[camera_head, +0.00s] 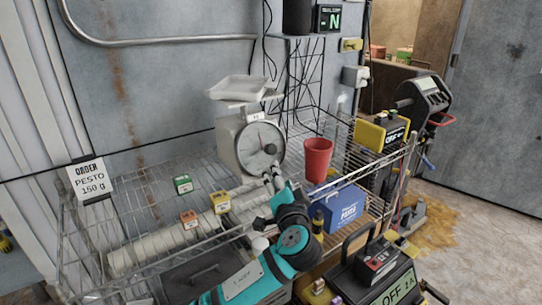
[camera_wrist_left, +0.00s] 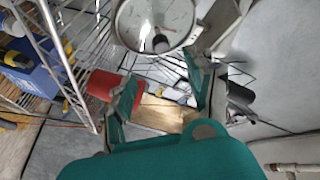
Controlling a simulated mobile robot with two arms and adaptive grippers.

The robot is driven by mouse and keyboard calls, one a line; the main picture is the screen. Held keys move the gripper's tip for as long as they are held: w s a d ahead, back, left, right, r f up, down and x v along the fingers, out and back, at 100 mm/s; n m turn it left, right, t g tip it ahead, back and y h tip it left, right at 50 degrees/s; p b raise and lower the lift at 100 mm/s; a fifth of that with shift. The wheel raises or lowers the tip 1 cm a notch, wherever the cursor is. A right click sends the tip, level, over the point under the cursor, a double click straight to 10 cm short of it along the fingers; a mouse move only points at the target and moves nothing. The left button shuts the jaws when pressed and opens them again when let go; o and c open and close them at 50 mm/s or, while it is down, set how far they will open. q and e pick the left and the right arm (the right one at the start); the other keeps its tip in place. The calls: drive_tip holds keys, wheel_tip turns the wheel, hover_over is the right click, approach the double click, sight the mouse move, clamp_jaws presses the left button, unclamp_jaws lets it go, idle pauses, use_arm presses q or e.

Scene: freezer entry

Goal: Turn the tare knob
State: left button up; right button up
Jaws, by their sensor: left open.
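The white scale (camera_head: 247,143) stands on the wire rack with a flat tray on top and a round dial facing out. In the left wrist view its dial (camera_wrist_left: 143,17) fills the top, with a small dark knob (camera_wrist_left: 160,43) on its lower part. My left gripper (camera_head: 273,175) is just in front of and below the dial. In the left wrist view the left gripper (camera_wrist_left: 162,80) is open, with its fingers apart and nothing visible between them. The knob appears beyond the fingers; whether they touch it I cannot tell. My right gripper is not in view.
A red cup (camera_head: 317,160) stands right of the scale. A blue box (camera_head: 341,208) sits below it. Small green (camera_head: 183,184), orange (camera_head: 189,219) and yellow (camera_head: 220,202) boxes lie on the rack at left. An order sign (camera_head: 89,180) reads pesto 150 g.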

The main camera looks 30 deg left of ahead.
use_arm(q)
drive_tip(key=p, duration=0.1)
approach(272, 151)
drive_tip(key=x, duration=0.2)
drive_tip(key=p+x, duration=0.1)
drive_tip(key=x, duration=0.7)
drive_tip(key=shift+w+a, duration=0.15)
drive_tip(key=shift+a, duration=0.05)
drive_tip(key=shift+w+a+p, duration=0.25)
drive_tip(key=shift+w+p, duration=0.05)
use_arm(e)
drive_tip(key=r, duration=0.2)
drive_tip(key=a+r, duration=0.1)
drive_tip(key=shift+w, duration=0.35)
use_arm(q)
clamp_jaws()
drive_tip(key=shift+r+m+h+p, duration=0.25)
drive_tip(key=shift+m+p, duration=0.35)
drive_tip(key=shift+p, duration=0.3)
drive_tip(key=shift+f, duration=0.2)
drive_tip(key=shift+f+h, duration=0.1)
drive_tip(key=shift+h, duration=0.15)
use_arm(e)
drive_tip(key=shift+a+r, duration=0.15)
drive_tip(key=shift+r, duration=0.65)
